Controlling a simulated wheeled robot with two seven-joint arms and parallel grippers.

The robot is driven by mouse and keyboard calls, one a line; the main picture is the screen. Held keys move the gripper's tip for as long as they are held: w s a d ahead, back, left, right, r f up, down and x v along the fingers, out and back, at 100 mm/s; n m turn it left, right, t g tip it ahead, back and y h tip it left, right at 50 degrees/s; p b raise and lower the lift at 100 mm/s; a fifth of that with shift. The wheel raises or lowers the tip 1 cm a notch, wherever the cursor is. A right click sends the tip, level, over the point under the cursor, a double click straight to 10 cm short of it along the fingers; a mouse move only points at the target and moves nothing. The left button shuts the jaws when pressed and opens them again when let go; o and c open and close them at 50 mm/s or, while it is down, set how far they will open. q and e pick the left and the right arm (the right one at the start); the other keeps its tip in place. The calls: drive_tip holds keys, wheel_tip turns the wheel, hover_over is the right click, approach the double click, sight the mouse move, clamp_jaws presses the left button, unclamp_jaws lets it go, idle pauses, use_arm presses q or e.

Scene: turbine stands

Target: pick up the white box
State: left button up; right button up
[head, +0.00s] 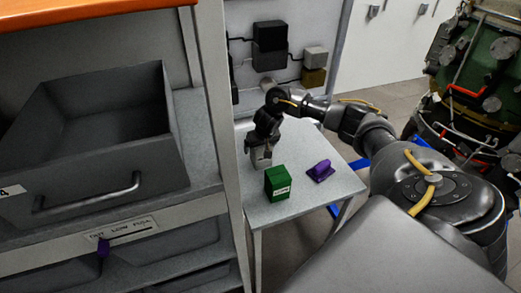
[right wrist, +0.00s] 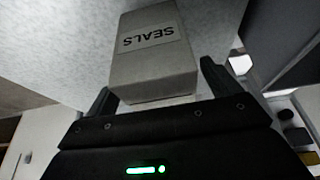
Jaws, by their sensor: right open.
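The white box (right wrist: 152,60), labelled "SEALS", fills the middle of the right wrist view and looks pale grey. In the head view the white box (head: 261,160) is on the small grey table, partly hidden by my gripper. My right gripper (right wrist: 156,84) is open, with one finger on each side of the box's near end. Whether the fingers touch it I cannot tell. In the head view my right gripper (head: 262,147) is directly at the box, pointing down. My left gripper is not in view.
A green box (head: 278,183) and a purple object (head: 321,171) share the grey table (head: 300,210) with the white box. A shelf unit with an open grey drawer (head: 100,190) stands close on the left. Green machinery (head: 490,70) is at the far right.

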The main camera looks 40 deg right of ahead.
drive_tip(key=shift+w+d+f, duration=0.15)
drive_tip(key=shift+w+f, duration=0.05)
drive_tip(key=shift+f, duration=0.35)
drive_tip(key=shift+s, duration=0.1)
drive_tip(key=shift+c, duration=0.9)
drive_tip(key=c, duration=1.3)
drive_tip(key=shift+r, duration=0.15)
